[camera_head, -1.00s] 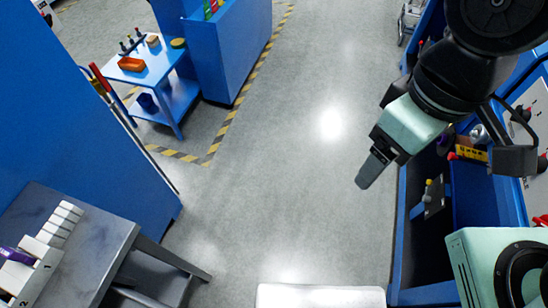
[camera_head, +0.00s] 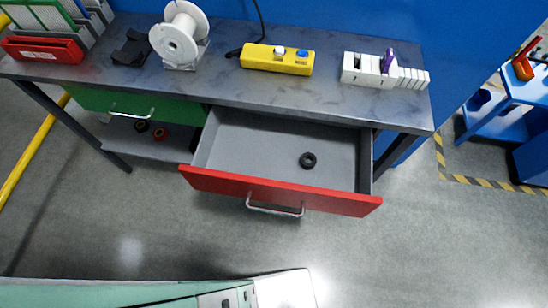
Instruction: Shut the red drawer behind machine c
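The red drawer (camera_head: 225,183) stands pulled out from under the right part of a grey workbench (camera_head: 330,99). Its red front has a silver bar handle (camera_head: 274,209). Its grey inside is open to view and holds one small black ring (camera_head: 308,160). My gripper is not in this view, so its state and its distance from the drawer do not show. No label reading machine c can be seen.
A closed green drawer (camera_head: 150,105) is left of the red one. The bench top carries a white spool (camera_head: 180,40), a yellow control box (camera_head: 277,58) and a white block row (camera_head: 384,72). A blue cart (camera_head: 500,105) stands right.

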